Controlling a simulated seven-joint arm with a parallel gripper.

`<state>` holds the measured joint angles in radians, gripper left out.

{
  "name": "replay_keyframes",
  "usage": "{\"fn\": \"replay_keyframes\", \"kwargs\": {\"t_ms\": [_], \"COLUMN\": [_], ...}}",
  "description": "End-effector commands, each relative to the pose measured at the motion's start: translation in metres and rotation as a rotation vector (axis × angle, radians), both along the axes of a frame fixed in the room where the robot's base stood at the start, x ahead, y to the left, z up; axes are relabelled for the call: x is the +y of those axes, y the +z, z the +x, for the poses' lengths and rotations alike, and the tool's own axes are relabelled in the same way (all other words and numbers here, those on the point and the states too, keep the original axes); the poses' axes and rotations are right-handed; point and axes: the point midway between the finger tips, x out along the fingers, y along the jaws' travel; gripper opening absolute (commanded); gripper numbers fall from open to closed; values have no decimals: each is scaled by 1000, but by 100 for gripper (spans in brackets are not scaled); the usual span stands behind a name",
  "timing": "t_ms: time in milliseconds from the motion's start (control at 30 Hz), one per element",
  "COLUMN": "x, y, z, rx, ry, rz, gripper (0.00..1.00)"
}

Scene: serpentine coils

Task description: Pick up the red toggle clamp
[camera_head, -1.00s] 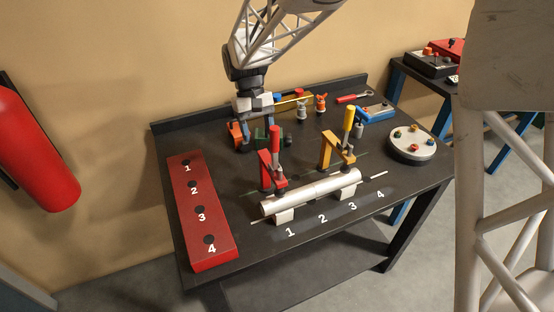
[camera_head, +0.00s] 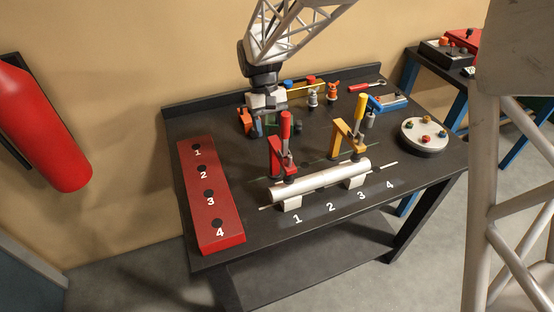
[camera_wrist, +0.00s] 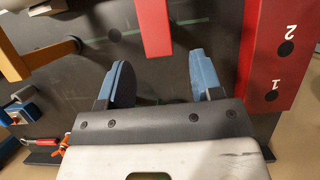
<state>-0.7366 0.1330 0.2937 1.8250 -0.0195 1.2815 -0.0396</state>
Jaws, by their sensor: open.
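The red toggle clamp (camera_head: 277,158) stands upright behind the left end of a white pipe (camera_head: 320,181), with its red handle pointing up and its tip at the pipe. My gripper (camera_head: 266,122) is behind the clamp, low over the table, its fingertips partly hidden. In the wrist view my gripper (camera_wrist: 162,78) has its two blue fingers apart with nothing between them.
A yellow toggle clamp (camera_head: 343,137) stands to the right along the pipe. A red numbered block (camera_head: 209,203) with dark holes lies left. Small fittings (camera_head: 313,98) stand behind, and a round grey tray (camera_head: 424,137) sits right. The front table strip is clear.

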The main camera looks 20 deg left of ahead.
Motion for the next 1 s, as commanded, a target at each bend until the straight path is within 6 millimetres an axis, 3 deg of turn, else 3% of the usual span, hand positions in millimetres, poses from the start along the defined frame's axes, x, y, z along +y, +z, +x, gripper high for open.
{"fn": "replay_keyframes", "kwargs": {"t_ms": [500, 1000], "x": [-13, -14], "y": [-44, -47], "z": [-14, -15], "rx": [2, 1], "ry": [0, 0], "rz": [-2, -1], "gripper": [60, 60]}}
